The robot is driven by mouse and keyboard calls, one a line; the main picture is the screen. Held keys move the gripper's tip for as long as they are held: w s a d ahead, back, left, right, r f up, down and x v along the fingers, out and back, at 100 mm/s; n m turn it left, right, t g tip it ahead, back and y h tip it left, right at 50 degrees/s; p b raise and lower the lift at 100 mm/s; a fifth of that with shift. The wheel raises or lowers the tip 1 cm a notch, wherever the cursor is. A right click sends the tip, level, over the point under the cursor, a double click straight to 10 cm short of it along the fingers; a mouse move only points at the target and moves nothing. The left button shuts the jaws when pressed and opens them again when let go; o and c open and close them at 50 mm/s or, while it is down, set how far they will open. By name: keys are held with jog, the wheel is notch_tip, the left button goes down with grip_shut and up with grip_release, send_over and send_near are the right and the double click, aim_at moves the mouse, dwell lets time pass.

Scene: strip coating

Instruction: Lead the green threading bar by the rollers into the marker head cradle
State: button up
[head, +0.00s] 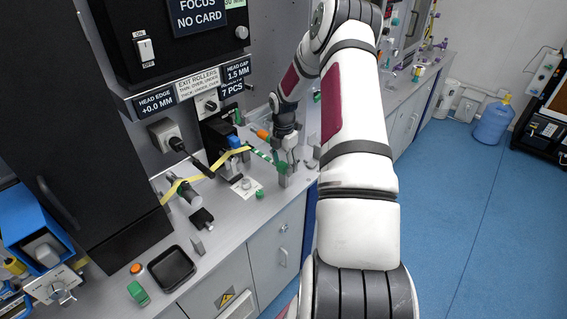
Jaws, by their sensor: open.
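My gripper (288,157) is low over the bench at the right end of the yellow strip (213,166), with its jaws open. A green and white striped piece (261,155) continues from the strip toward the gripper. A green part (281,167), perhaps the threading bar, shows right at the fingers. I cannot tell if it lies between them or touches them. I cannot clearly make out the marker head cradle.
The panel above has a sign reading EXIT ROLLERS (198,82). A black tray (172,268), a green block (138,293) and an orange-topped item (137,268) are on the front left bench. A small green item (260,194) sits near the bench edge. Blue floor is open at right.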

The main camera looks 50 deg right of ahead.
notch_tip(320, 180, up, 12)
dwell(0.6)
